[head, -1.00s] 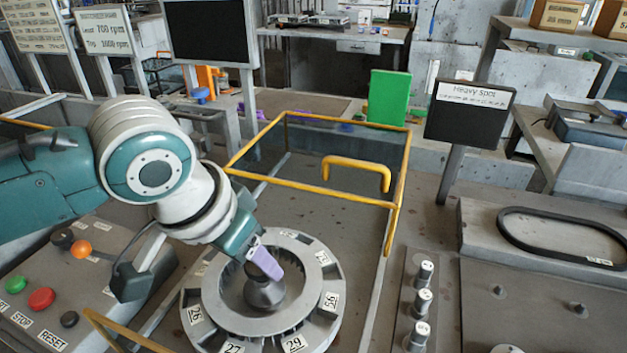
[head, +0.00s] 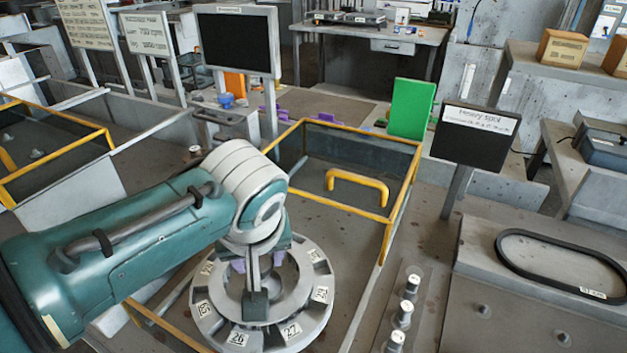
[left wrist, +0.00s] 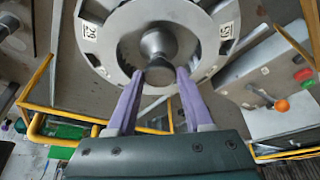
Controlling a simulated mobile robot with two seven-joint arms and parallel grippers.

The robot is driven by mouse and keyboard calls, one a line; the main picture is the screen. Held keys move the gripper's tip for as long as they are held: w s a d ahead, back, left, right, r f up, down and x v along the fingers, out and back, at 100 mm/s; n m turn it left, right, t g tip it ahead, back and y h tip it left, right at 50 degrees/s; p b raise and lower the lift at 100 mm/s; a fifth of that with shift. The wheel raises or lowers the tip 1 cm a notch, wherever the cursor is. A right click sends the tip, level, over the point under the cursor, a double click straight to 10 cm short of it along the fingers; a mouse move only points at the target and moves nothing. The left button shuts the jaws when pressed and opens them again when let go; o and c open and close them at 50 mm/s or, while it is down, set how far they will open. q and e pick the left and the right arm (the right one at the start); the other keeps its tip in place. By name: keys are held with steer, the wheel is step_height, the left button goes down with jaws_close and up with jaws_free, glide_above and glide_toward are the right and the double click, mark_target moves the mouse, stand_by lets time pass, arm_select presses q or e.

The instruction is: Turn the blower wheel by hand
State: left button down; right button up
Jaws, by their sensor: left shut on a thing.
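The blower wheel (head: 298,302) is a grey ring with numbered tags, lying flat in the lower middle of the head view; tags 26 and 27 face the near side. My left gripper (head: 258,264) is over its middle, mostly hidden there by my wrist. My right gripper is in neither view.
A yellow-framed guard (head: 405,205) with a yellow handle (head: 357,187) stands behind the wheel. Metal studs (head: 404,313) are to its right. A "Heavy spot" sign (head: 476,131) and black belt (head: 560,268) are farther right. An orange knob (left wrist: 282,105) shows in the wrist view.

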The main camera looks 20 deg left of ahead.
arm_select(q)
steer(key=n+b, duration=0.1)
steer(key=n, duration=0.1)
steer(key=shift+w+d+f+n+g+y, duration=0.1)
steer(key=shift+n+g+y, duration=0.2)
steer(key=shift+n+y, duration=0.1)
steer(key=shift+n+g+y+b, duration=0.4)
steer(key=shift+n+b, duration=0.5)
steer(key=shift+n, duration=0.5)
steer(key=shift+w, duration=0.1)
steer(key=shift+c, duration=1.5)
jaws_free()
steer(key=shift+r, duration=0.2)
steer(key=shift+d+r, duration=0.1)
steer(key=shift+r, duration=0.15)
steer(key=p+v, duration=0.2)
steer(key=v, duration=0.7)
